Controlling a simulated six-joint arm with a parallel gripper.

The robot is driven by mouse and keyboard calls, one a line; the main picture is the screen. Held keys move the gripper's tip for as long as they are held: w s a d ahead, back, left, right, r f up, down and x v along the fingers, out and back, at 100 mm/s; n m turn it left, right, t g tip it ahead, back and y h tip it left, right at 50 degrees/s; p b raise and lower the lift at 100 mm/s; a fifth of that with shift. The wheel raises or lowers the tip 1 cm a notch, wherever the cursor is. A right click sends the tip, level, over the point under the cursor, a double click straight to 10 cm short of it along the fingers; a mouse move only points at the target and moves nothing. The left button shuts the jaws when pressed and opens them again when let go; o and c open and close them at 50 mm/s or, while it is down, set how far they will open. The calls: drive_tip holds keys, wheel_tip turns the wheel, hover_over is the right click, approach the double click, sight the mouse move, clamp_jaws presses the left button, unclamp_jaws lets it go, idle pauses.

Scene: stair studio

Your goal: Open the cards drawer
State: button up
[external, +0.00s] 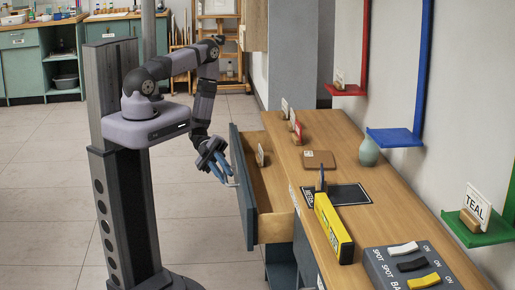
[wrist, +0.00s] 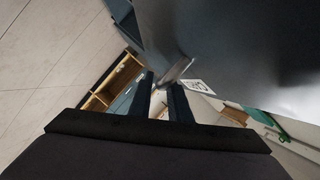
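A drawer with a dark blue-grey front (external: 243,187) stands pulled well out of the left side of the wooden-topped counter (external: 345,180). Its pale wooden inside shows, with a small tag-like card holder (external: 261,155) at the far end. My gripper (external: 226,175) is at the outer face of the drawer front, at the metal handle (external: 232,184). In the wrist view the handle (wrist: 174,71) lies at and between my two dark fingertips (wrist: 161,80), which appear closed around it. A white label (wrist: 197,87), hard to read, is on the front beside it.
The counter top holds a yellow box (external: 334,228), a switch panel (external: 412,266), a green vase (external: 369,151) and card holders. Red, blue and green wall shelves stand at the right. The tiled floor left of the drawer is clear.

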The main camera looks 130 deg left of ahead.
drive_tip(key=shift+w+d+f, duration=0.1)
drive_tip(key=shift+w+d, duration=0.05)
drive_tip(key=shift+w, duration=0.15)
clamp_jaws()
drive_tip(key=s+d, duration=0.2)
drive_tip(key=s, duration=0.1)
drive_tip(key=shift+d, duration=0.4)
unclamp_jaws()
